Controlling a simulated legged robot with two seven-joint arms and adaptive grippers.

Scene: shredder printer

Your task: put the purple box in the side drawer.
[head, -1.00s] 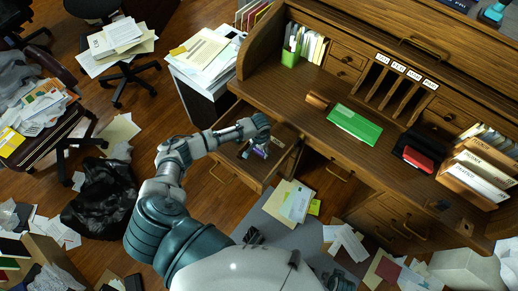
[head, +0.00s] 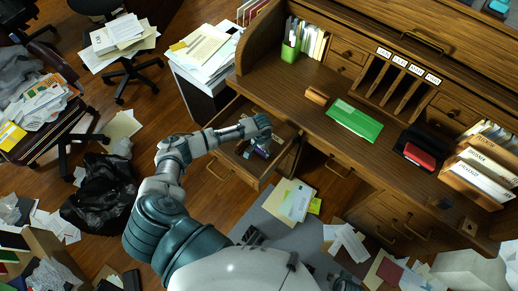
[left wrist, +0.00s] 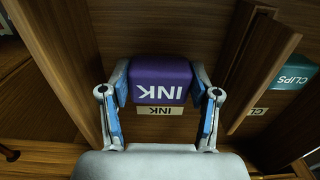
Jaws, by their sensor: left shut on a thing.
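The purple box (left wrist: 160,80), marked INK, sits between the two fingers of my left gripper (left wrist: 160,95) in the left wrist view. The fingers are shut on its sides. In the head view my left gripper (head: 262,142) is over the pulled-out side drawer (head: 222,172) of the desk, and the box is mostly hidden there. In the left wrist view the box is inside or just above a wooden compartment with an INK label beside it; I cannot tell if it touches the bottom. My right gripper is not in view.
A teal box marked CLIPS (left wrist: 290,76) is in the compartment to the right, behind a wooden divider (left wrist: 258,70). The desk top holds a green folder (head: 354,120) and a red-and-black item (head: 420,152). Papers (head: 290,200) lie on the floor near the drawer.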

